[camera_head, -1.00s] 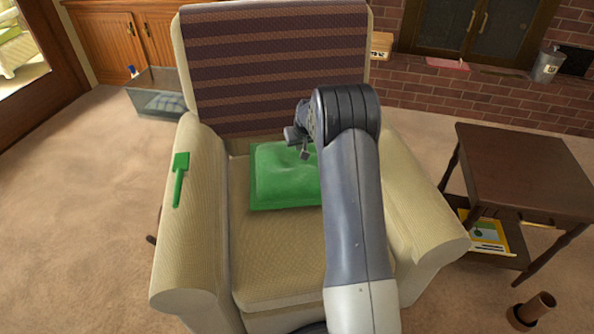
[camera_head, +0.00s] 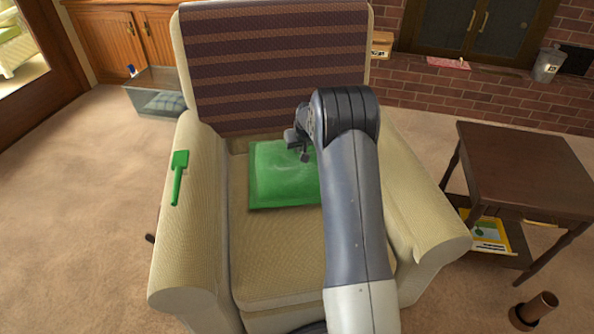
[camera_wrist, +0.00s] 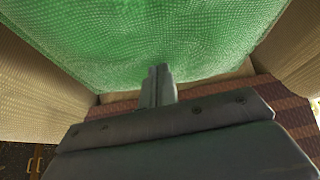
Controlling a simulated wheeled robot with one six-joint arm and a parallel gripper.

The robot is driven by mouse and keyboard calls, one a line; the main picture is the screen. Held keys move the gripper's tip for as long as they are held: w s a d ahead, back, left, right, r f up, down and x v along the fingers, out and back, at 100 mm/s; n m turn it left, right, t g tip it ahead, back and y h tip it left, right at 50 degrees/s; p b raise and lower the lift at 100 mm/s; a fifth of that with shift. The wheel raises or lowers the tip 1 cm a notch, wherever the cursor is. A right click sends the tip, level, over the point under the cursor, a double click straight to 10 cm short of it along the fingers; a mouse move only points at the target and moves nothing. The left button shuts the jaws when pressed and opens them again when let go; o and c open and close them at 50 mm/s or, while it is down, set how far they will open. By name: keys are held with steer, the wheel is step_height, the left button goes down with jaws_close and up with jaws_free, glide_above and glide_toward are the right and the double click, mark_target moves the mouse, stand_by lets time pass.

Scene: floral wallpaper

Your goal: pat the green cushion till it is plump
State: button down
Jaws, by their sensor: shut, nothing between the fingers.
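The green cushion (camera_head: 280,185) lies on the seat of the beige armchair (camera_head: 265,250), near the backrest. Its top shows pale creases in the middle, and my arm hides its right part. My gripper (camera_head: 304,157) is over the cushion's back part, pointing down, shut and empty. In the wrist view the closed fingertips (camera_wrist: 158,70) stand against the green cloth of the cushion (camera_wrist: 150,30), which fills the upper middle. I cannot tell whether the tips touch it.
A green paddle-like tool (camera_head: 178,178) lies on the chair's left armrest. The armrests and the striped backrest (camera_head: 275,70) enclose the seat. A dark side table (camera_head: 525,170) stands at the right, with a brown pot (camera_head: 535,308) on the floor in front.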

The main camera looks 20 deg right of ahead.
steer(key=shift+r+p, duration=1.15)
steer(key=shift+r, duration=0.55)
steer(key=shift+f, duration=0.15)
steer(key=shift+f+b, duration=1.15)
steer(key=shift+f, duration=0.5)
steer(key=shift+r+p, duration=1.1)
steer(key=shift+r, duration=0.7)
steer(key=shift+f, duration=0.15)
steer(key=shift+f+b, duration=1.15)
steer(key=shift+f, duration=0.5)
